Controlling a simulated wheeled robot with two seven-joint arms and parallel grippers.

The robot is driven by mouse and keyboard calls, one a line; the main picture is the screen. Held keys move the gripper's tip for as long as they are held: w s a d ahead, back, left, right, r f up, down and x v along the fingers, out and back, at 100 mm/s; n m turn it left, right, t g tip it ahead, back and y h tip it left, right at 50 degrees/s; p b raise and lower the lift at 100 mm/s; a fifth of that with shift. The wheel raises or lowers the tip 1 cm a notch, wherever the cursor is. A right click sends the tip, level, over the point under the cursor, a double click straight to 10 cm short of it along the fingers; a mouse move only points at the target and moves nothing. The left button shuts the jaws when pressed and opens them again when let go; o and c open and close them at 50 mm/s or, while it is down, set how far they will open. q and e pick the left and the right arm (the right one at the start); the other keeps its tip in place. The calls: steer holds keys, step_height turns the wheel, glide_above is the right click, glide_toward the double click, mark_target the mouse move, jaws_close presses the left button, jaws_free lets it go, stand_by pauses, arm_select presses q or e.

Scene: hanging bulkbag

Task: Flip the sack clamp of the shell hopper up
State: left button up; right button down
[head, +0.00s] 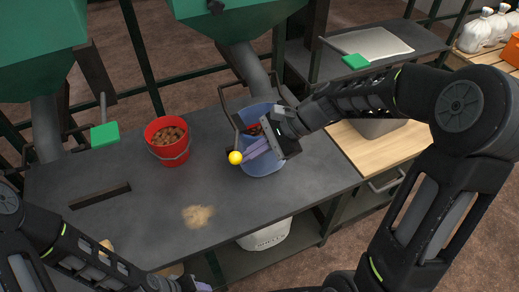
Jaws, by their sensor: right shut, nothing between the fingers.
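A yellow ball-shaped knob (235,158) shows at the front left of the blue bucket. The green hopper (244,18) at top centre has a grey spout going down behind the blue bucket. My left gripper (201,287) barely shows at the bottom edge.
The blue bucket (263,165) stands on the dark bench (130,225). A red bucket (167,139) of brown pieces stands left of it.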

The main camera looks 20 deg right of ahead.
arm_select(q)
steer(key=shift+r, duration=0.2)
arm_select(e)
steer(key=shift+s+a+r, duration=0.2)
steer(key=shift+a+r, duration=0.1)
steer(key=shift+r, duration=0.25)
